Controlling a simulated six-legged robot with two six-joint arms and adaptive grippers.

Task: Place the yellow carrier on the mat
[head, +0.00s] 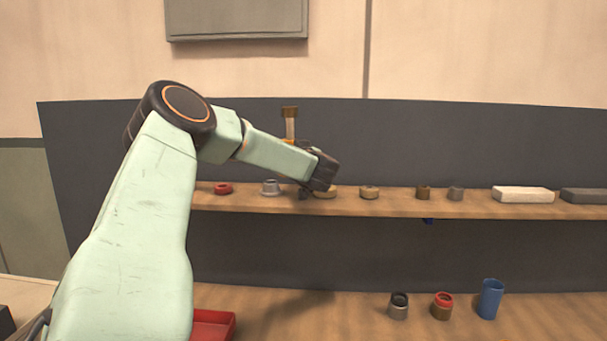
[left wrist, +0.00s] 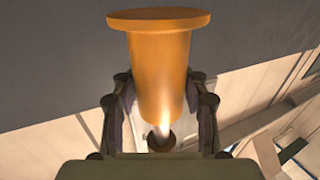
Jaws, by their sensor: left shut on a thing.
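The yellow carrier (left wrist: 158,62) is an orange-yellow cylinder with a wide flange on top, between the two fingers of my left gripper (left wrist: 158,90) in the left wrist view. The gripper is shut on its body. In the head view the carrier (head: 290,125) stands up above my left forearm, roughly upright, with a brown top and a paler body. Its lower part and most of my left gripper (head: 305,147) are hidden behind the forearm and wrist. I cannot make out a mat in either view. My right gripper is not in view.
A wooden shelf (head: 390,207) holds a red ring (head: 223,188), a grey flanged part (head: 271,187), tan discs (head: 369,192), small cups and a white block (head: 523,194). Below stand two jars, a blue cup (head: 490,299) and a red tray (head: 215,325). The bench front centre is clear.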

